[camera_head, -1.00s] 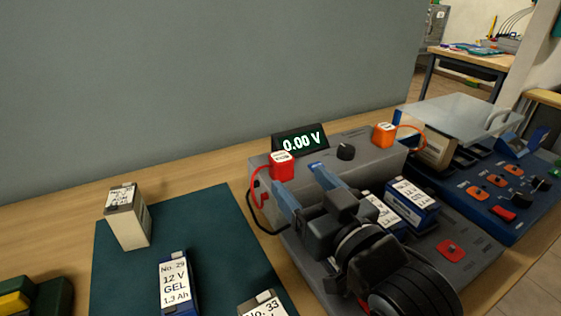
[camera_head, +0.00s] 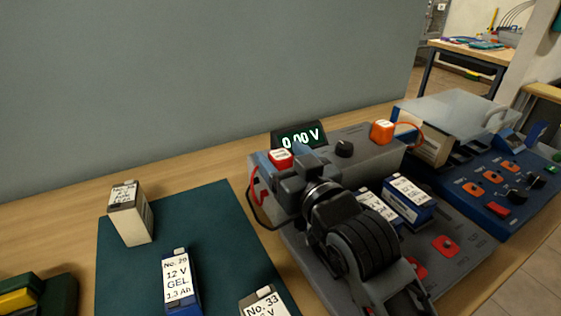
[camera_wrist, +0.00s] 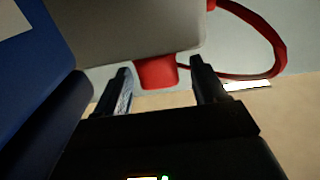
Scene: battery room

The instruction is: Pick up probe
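The red probe (camera_head: 280,158) sits at the left end of the grey tester (camera_head: 372,156), with a red cable looping down its left side. In the head view my gripper (camera_head: 284,163) is at this red probe, and its dark hand partly hides the probe's lower part. In the wrist view the red probe (camera_wrist: 157,72) shows between the two fingers of my open gripper (camera_wrist: 162,84), with gaps on both sides. An orange probe (camera_head: 382,132) with an orange cable sits at the tester's right end.
The tester's display (camera_head: 299,135) reads 0.00 V, just behind my gripper. Blue batteries (camera_head: 409,201) stand on the tester's base. A dark green mat (camera_head: 208,218) with several batteries lies left. A blue panel (camera_head: 480,205) stands right.

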